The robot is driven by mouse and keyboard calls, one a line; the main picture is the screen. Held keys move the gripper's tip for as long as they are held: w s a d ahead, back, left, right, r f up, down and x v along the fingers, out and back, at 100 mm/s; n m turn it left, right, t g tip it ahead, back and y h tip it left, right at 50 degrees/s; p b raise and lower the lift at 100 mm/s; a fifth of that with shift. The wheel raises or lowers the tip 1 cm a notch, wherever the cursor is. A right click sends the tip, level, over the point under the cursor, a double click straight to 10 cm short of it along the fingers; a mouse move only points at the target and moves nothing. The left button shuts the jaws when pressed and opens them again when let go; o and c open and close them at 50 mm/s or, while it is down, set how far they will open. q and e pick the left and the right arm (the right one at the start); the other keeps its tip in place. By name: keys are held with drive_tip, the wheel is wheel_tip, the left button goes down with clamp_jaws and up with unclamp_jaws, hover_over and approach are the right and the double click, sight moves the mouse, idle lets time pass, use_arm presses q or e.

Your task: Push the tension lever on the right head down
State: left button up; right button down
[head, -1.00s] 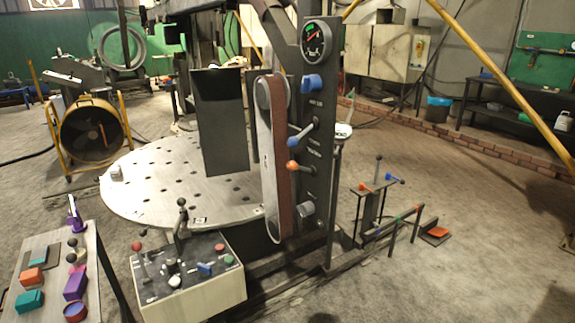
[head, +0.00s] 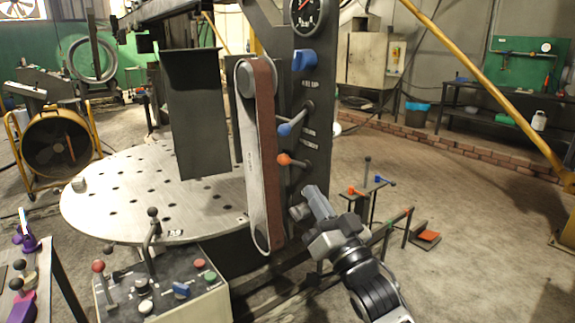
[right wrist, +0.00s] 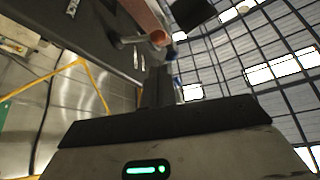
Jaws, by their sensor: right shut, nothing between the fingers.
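A dark upright panel (head: 315,150) on the column carries a lever with a blue grip (head: 284,130), slanting down to the left. Below it is a shorter lever with an orange ball (head: 283,159), pointing left. The labels are too small to read, so I cannot tell which is the tension lever. My right gripper (head: 312,193) is shut and empty, below the orange ball and in front of the panel's lower part. In the right wrist view, its dark fingers (right wrist: 157,90) point toward the panel hardware. My left gripper is out of view.
A sanding belt (head: 263,150) runs just left of the levers. A blue knob (head: 304,60) and a gauge (head: 304,14) sit above them. A control box (head: 205,300) and a round perforated table (head: 110,200) stand at left. Open floor (head: 480,220) lies at right.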

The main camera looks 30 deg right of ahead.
sight(294, 163)
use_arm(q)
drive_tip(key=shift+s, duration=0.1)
use_arm(e)
drive_tip(key=shift+s+d+r, duration=0.1)
drive_tip(key=shift+r, duration=0.25)
use_arm(q)
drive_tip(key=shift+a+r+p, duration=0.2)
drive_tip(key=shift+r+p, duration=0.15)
drive_tip(key=shift+p, duration=0.75)
use_arm(e)
drive_tip(key=x, duration=1)
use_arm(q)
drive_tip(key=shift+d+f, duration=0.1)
use_arm(e)
drive_tip(key=shift+f, duration=0.1)
